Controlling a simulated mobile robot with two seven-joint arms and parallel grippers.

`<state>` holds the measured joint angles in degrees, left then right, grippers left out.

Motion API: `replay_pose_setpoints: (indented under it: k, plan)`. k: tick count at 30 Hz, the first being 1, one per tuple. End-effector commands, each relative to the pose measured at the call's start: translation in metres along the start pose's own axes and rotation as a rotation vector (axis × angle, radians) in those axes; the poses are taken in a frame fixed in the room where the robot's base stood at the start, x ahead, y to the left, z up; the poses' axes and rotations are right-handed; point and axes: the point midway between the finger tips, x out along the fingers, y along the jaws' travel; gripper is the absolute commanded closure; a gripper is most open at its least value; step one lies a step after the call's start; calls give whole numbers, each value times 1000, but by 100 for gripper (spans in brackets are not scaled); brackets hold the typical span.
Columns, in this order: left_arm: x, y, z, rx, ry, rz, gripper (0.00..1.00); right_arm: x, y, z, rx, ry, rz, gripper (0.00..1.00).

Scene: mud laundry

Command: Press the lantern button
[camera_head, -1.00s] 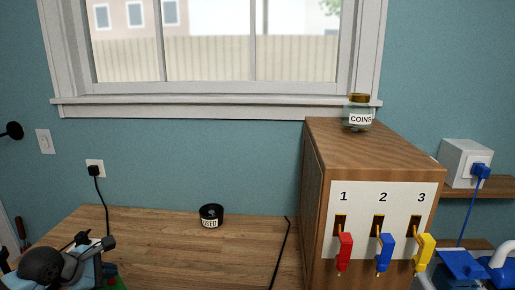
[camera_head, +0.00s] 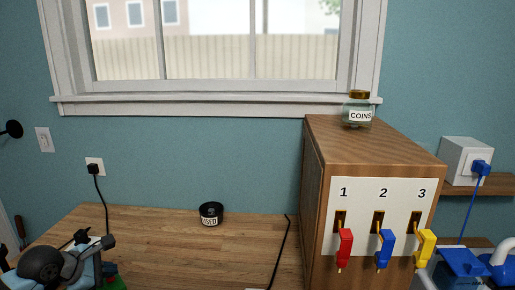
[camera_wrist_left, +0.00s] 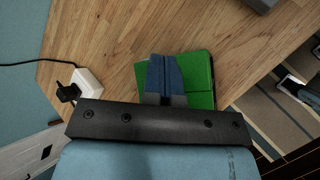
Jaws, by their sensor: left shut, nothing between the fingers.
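My left gripper (camera_head: 108,273) is at the lower left in the head view, above the wooden worktop. In the left wrist view its blue fingers (camera_wrist_left: 166,72) are together, with nothing between them. They point over a flat green object (camera_wrist_left: 201,80) on the worktop, partly hidden behind the fingers. A bit of green (camera_head: 113,283) also shows below the gripper in the head view. I cannot tell whether the fingers touch it. I cannot make out a lantern or its button for certain in either view.
A wooden cabinet (camera_head: 375,145) with red, blue and yellow levers stands at right, with a coin jar (camera_head: 358,110) on top.

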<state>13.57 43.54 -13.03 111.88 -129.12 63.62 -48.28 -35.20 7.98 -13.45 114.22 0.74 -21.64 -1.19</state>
Motion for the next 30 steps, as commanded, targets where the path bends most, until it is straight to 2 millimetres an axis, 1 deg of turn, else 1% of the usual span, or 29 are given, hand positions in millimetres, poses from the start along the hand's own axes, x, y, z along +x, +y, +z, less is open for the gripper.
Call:
replay_pose_setpoints:
  k: [1,8,18,30]
  plan:
    - [2,-3,-1,-2,2,-7,100,0,0,0,0,0,0,63]
    - [2,-3,-1,-2,3,-8,100,0,0,0,0,0,0,63]
    - [-11,8,8,0,2,-5,100,-3,0,-5,0,0,0,63]
    - [-14,10,10,0,1,-3,100,-4,0,-6,0,0,0,63]
